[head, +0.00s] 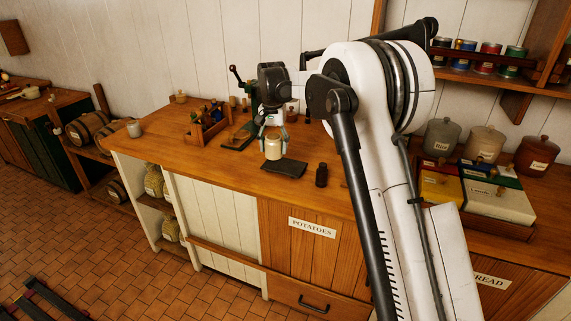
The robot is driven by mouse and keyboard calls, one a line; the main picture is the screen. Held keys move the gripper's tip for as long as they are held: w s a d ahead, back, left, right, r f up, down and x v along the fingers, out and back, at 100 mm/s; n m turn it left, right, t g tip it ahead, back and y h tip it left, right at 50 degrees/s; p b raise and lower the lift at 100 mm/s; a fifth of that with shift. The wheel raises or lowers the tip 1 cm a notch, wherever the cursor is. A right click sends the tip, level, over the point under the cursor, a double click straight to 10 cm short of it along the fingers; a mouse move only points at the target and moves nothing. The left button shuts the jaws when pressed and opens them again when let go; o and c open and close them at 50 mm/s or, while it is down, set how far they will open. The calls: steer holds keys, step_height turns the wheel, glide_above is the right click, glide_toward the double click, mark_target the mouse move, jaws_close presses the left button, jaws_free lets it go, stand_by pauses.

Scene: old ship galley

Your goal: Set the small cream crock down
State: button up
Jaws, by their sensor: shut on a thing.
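The small cream crock (273,149) is a pale, rounded jar in the middle of the head view. My gripper (273,134) points down from above and is shut on the crock near its top. The crock is upright, over or at the back left edge of a dark flat mat (290,169) on the wooden counter (228,181). I cannot tell whether its base touches the counter or hangs a little above it.
A dark small bottle (321,175) stands right of the mat. A wooden caddy (207,126) with bottles is to the left, and a grey cup (134,128) is farther left. Lidded canisters (484,144) and a box tray (492,222) stand at right. The counter's left front is clear.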

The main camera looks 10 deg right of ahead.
steer(key=shift+w+d, duration=0.25)
steer(key=shift+w, duration=0.1)
steer(key=w+d+f, duration=0.2)
steer(key=w+d+f+p, duration=0.1)
steer(key=w+d+f, duration=0.1)
steer(key=d, duration=0.1)
steer(key=w+d+f, duration=0.2)
steer(key=w+d, duration=0.1)
steer(key=shift+f+p, duration=0.3)
steer(key=shift+p, duration=0.05)
steer(key=shift+f+p, duration=0.3)
steer(key=shift+f, duration=1.75)
steer(key=shift+f, duration=0.15)
steer(key=o, duration=1.5)
steer(key=shift+r, duration=0.2)
